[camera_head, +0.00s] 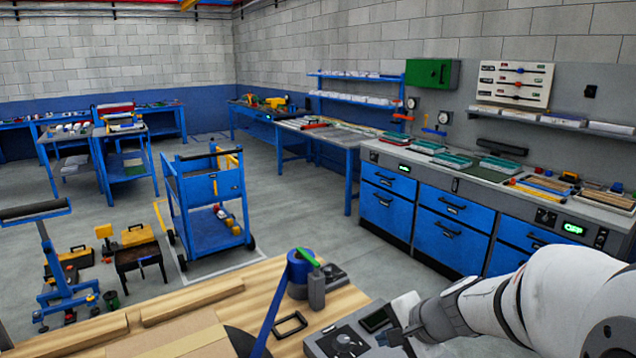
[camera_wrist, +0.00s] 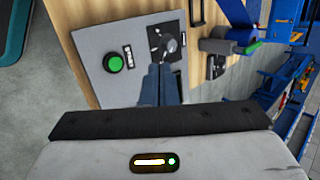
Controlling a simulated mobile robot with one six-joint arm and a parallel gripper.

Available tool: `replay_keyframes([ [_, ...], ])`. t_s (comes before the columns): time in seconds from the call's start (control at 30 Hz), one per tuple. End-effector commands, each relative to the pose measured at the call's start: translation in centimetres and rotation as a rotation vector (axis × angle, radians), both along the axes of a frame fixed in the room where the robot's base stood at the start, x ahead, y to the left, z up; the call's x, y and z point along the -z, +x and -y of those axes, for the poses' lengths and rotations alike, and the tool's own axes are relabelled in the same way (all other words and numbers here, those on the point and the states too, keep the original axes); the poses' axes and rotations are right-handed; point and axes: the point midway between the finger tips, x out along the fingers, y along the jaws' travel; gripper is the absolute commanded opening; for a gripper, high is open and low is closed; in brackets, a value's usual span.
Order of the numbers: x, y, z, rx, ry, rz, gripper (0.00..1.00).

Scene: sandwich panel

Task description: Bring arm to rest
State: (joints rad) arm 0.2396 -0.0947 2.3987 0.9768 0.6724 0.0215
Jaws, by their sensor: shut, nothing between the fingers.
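My gripper (camera_wrist: 160,76) is shut and empty in the wrist view. Its fingers reach over a grey control panel (camera_wrist: 92,40) with a green button (camera_wrist: 115,62) and a black dial plate (camera_wrist: 167,43). I cannot tell whether the fingertips touch the panel. In the head view my white arm (camera_head: 560,295) comes in from the right, bent low over the bench's right end. The grey panel also shows there (camera_head: 322,346), beside my wrist.
The wooden bench (camera_head: 255,285) holds boards (camera_head: 192,302), a black frame (camera_head: 290,325), a blue tape holder (camera_head: 300,265) and a grey bottle (camera_head: 316,290) close to my arm. Blue drawer cabinets (camera_head: 448,203) stand behind it. A blue cart (camera_head: 208,195) stands on the open floor.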

Motion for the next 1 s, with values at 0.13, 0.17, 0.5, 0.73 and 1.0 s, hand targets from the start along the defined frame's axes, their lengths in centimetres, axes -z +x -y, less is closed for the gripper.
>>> replay_keyframes([
  [0.13,-1.5,-5.4,-1.9,-0.324,-0.219,0.023,0.0],
  [0.17,-1.7,-6.4,-2.0,-0.383,-0.267,0.025,0.0],
  [0.5,-3.2,-13.8,0.8,-0.817,-0.717,0.012,0.0],
  [0.73,-3.4,-14.5,1.7,-0.866,-0.786,0.003,0.0],
  [1.0,-3.4,-14.5,1.6,-0.864,-0.783,0.003,0.0],
])
